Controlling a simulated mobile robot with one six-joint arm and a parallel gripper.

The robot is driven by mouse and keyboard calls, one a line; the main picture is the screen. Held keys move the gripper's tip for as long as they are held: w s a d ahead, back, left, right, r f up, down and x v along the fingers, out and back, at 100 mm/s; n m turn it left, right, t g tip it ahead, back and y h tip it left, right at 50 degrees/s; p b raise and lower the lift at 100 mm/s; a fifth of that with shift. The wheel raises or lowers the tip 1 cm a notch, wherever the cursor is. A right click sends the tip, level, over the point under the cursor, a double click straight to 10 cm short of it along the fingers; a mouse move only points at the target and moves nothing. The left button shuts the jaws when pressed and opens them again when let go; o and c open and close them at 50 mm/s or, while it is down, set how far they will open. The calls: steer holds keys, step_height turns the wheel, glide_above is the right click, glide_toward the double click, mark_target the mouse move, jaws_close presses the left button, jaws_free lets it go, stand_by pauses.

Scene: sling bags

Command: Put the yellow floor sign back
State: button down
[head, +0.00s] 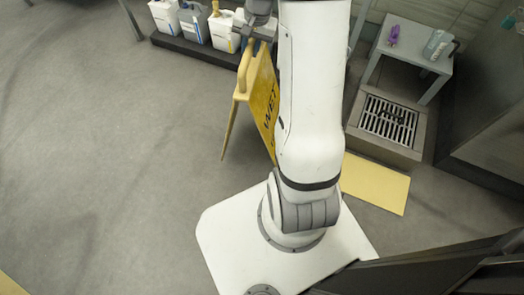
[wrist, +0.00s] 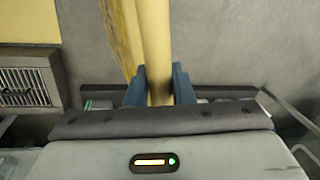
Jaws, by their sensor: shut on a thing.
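The yellow floor sign (head: 262,97) hangs from my gripper (head: 258,45) in the head view, with black lettering that reads "WET" on one panel. It is upright, with its two panels spread apart at the bottom. My gripper is shut on the top handle of the sign. In the wrist view, the fingers of my gripper (wrist: 159,88) sit on both sides of the yellow handle (wrist: 157,50). My arm hides part of the sign's right side in the head view. I cannot tell whether its lower edges touch the floor.
White containers (head: 195,22) stand on a dark low shelf (head: 190,47) at the back. A floor drain grate (head: 388,118) lies to the right, below a small grey table (head: 412,58) with a bottle (head: 437,44) and a purple item (head: 393,35). A yellow floor patch (head: 375,186) lies nearby. The left floor is clear.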

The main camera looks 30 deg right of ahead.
mark_target(262, 74)
steer(key=d+f+m+b, duration=0.1)
steer(key=f, duration=0.2)
steer(key=s+d+f+b, duration=0.1)
steer(key=f, duration=0.2)
steer(key=d+f+m+b, duration=0.1)
steer(key=f+b, duration=0.1)
steer(key=f, duration=0.1)
steer(key=shift+s+d+f+m, duration=0.2)
steer(key=shift+s+d+m, duration=0.05)
steer(key=shift+m, duration=0.05)
steer(key=shift+f, duration=0.1)
steer(key=c, duration=1.3)
jaws_free()
steer(key=shift+o, duration=0.2)
